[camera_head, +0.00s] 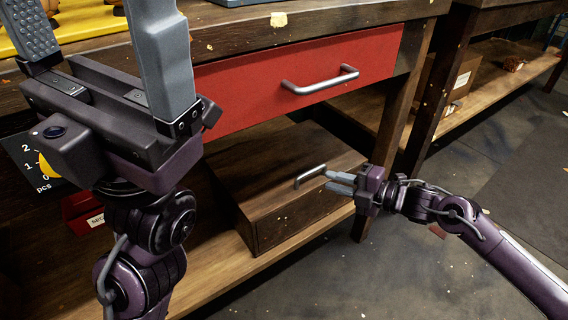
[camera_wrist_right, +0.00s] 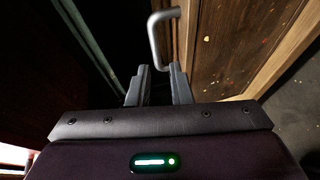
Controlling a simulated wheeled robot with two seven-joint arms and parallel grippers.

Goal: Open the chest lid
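The chest is a dark wooden box (camera_head: 290,215) on the lower shelf under the workbench, and its lid (camera_head: 262,152) looks shut. A grey metal handle (camera_head: 308,177) sits at the lid's right edge. It also shows in the right wrist view (camera_wrist_right: 153,38) just beyond my fingertips. My right gripper (camera_head: 327,180) is at the chest's right side, its fingers apart and pointing at the handle. The near end of the handle appears between or just past the fingertips; I cannot tell whether they touch. My left gripper (camera_head: 93,12) is wide open and empty above the bench front.
A red drawer (camera_head: 300,78) with a metal handle (camera_head: 320,82) is above the chest. A bench leg (camera_head: 398,110) stands just behind my right gripper. A red bin (camera_head: 82,213) is left on the shelf. Open floor (camera_head: 400,270) lies in front at right.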

